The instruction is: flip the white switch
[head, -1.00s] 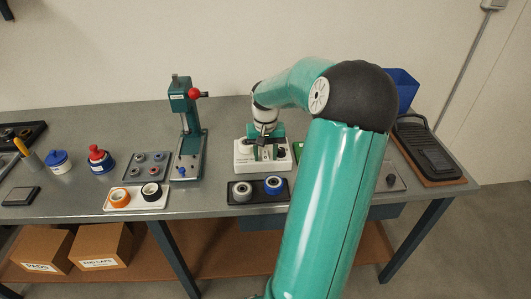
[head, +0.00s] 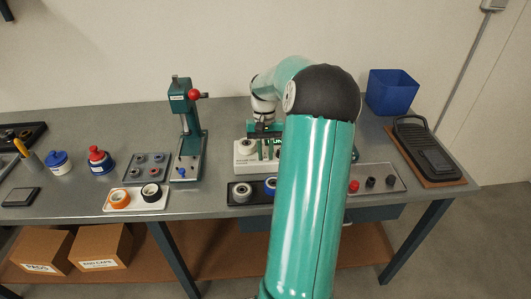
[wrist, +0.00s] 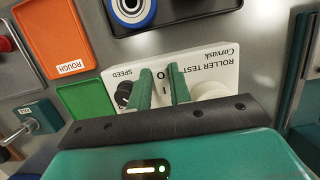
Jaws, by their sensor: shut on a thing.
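The white roller tester box (head: 244,163) stands on the bench near the middle of the head view. In the wrist view the box (wrist: 222,58) carries the printed words SPEED and ROLLER TEST and the marks O and I. My gripper (wrist: 160,74) points down at the box face, its two green fingers on either side of the O and I marks, between a black knob (wrist: 124,90) and a pale round part (wrist: 210,91). The fingers are shut on the white switch, which is mostly hidden between them. In the head view my gripper (head: 267,147) is partly hidden by my arm.
A black holder with rollers (head: 241,194) stands in front of the box. A green press with a red knob (head: 189,130) is to the left. A blue bin (head: 391,92) and a black tray (head: 428,150) are to the right. An orange ROUGH pad (wrist: 55,38) shows in the wrist view.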

